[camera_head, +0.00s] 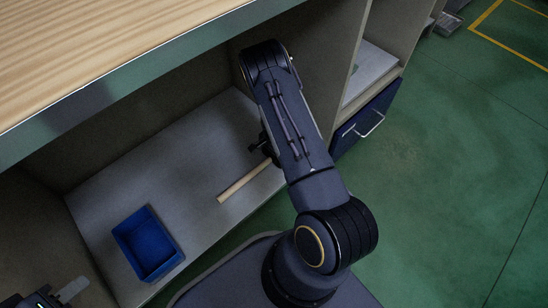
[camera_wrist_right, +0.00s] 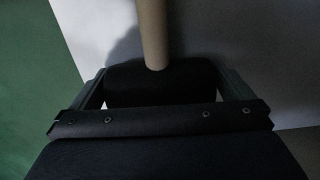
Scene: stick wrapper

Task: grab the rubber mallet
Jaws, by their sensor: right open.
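The rubber mallet's pale wooden handle (camera_head: 243,182) lies on the grey shelf under the wooden worktop. Its head end is hidden by my right arm in the head view. In the right wrist view, the handle (camera_wrist_right: 152,35) runs away from me and the black mallet head (camera_wrist_right: 155,84) sits between the fingers of my right gripper (camera_wrist_right: 164,76). The right fingers are open, one on each side of the head, with gaps visible. My left gripper (camera_head: 62,293) is at the lower left of the head view, partly cut off, away from the mallet.
A blue open bin (camera_head: 148,244) stands on the shelf left of the mallet. The worktop (camera_head: 90,45) overhangs the shelf, and an upright panel (camera_head: 330,50) bounds it on the right. A blue drawer (camera_head: 365,122) is beyond that. Green floor is clear at right.

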